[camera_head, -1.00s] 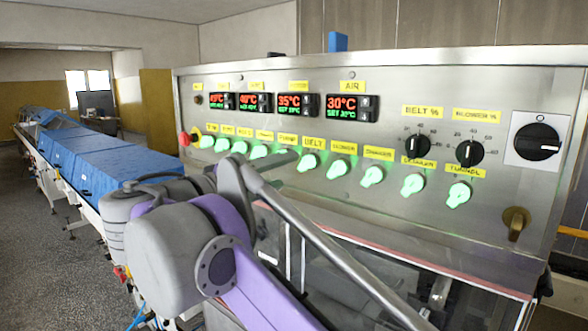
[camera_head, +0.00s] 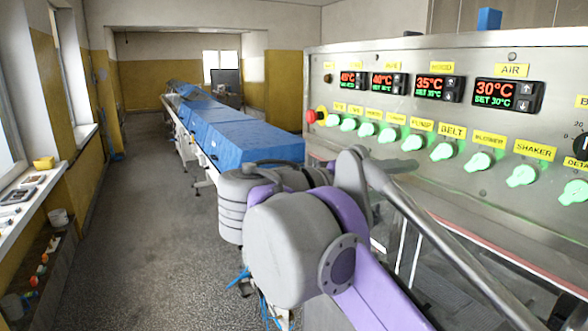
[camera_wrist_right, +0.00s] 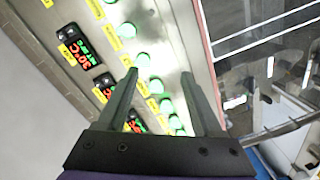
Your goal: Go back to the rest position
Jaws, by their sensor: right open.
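My right gripper (camera_wrist_right: 160,74) is open and empty in the right wrist view, with its two dark fingers apart. The steel control panel (camera_wrist_right: 172,75) lies beyond the fingers, tilted in that view, with its green knobs behind and between them. I cannot tell the exact gap from the fingers to the panel. In the head view my grey and purple right arm is folded in front of the panel (camera_head: 400,105), and the right gripper is mostly hidden behind it. My left gripper is not in view.
Blue-covered conveyor sections (camera_head: 238,140) run back along the left of the machine. A grey floor aisle (camera_head: 150,215) is open to their left. A window sill (camera_head: 30,200) with small items and a low shelf stand at the far left. A red knob (camera_head: 311,117) sits at the panel's edge.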

